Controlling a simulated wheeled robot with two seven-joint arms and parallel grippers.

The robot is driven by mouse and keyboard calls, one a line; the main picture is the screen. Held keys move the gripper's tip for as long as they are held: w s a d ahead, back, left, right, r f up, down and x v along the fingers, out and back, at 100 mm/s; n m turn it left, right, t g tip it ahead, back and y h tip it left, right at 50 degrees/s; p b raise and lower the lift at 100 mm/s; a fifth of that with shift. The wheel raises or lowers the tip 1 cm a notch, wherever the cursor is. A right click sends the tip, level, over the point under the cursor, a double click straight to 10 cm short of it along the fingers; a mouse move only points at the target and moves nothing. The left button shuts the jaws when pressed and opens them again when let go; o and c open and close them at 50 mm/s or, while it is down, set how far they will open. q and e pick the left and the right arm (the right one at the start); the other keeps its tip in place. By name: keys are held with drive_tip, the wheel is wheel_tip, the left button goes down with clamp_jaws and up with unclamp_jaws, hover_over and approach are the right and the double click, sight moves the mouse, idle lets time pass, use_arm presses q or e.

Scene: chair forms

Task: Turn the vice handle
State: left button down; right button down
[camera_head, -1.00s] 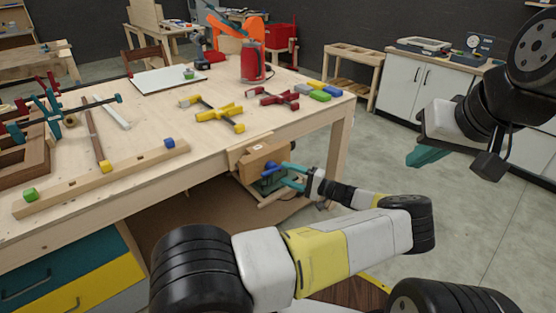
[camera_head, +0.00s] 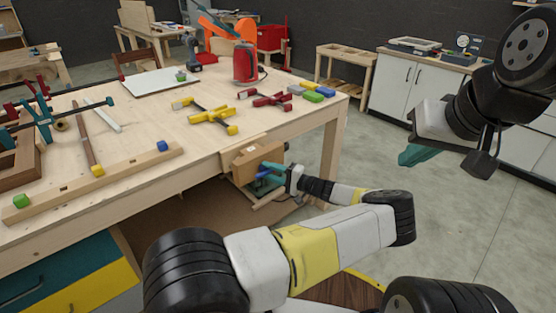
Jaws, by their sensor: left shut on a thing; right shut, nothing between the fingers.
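The vice (camera_head: 256,156) has a wooden jaw and is mounted on the front edge of the workbench, near its right corner. Its handle (camera_head: 263,175) is small here, with blue showing, and is partly hidden by the gripper. My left gripper (camera_head: 272,172) has teal fingers and reaches the front of the vice from the right. It is shut on the handle. My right gripper (camera_head: 419,151) is shut and empty, in the air at the right, well away from the vice.
Concrete floor lies open to the right.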

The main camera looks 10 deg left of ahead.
use_arm(q)
drive_tip(key=shift+m+y, duration=0.4)
drive_tip(key=shift+m, duration=0.7)
drive_tip(key=c, duration=0.9)
unclamp_jaws()
drive_tip(key=shift+d, duration=0.1)
drive_tip(key=v, duration=0.7)
drive_tip(key=shift+s+d+f, duration=0.1)
drive_tip(key=shift+s+d, duration=0.1)
drive_tip(key=shift+d, duration=0.15)
